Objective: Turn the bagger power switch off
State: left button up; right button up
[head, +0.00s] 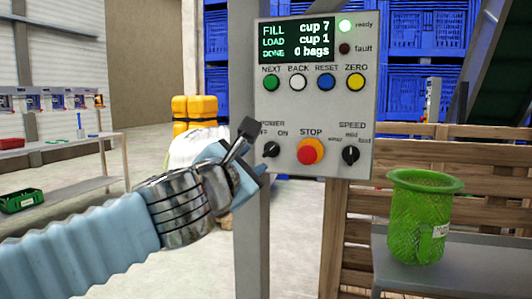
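The bagger control panel (313,112) is a grey box on a post. Its power switch (271,149) is a small black rotary knob at the lower left, under the labels POWER, OFF and ON. The O of OFF is partly covered. The knob's pointer is too small to read surely. My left gripper (256,150) is just left of the knob, with its dark fingers apart and nothing seen between them. I cannot tell whether it touches the knob. My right gripper is not in view.
A red STOP button (310,151) and a black speed knob (351,154) sit right of the power switch. Coloured buttons and a lit display (295,41) are above. A green net tube (423,215) stands on a grey stand (470,262) at the right.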

aim_at(270, 150)
pick_arm(q)
jog(key=p+x, duration=0.1)
jog(key=x, duration=1)
jog(key=shift+f, duration=0.1)
jog(key=shift+c, duration=0.3)
grip_shut()
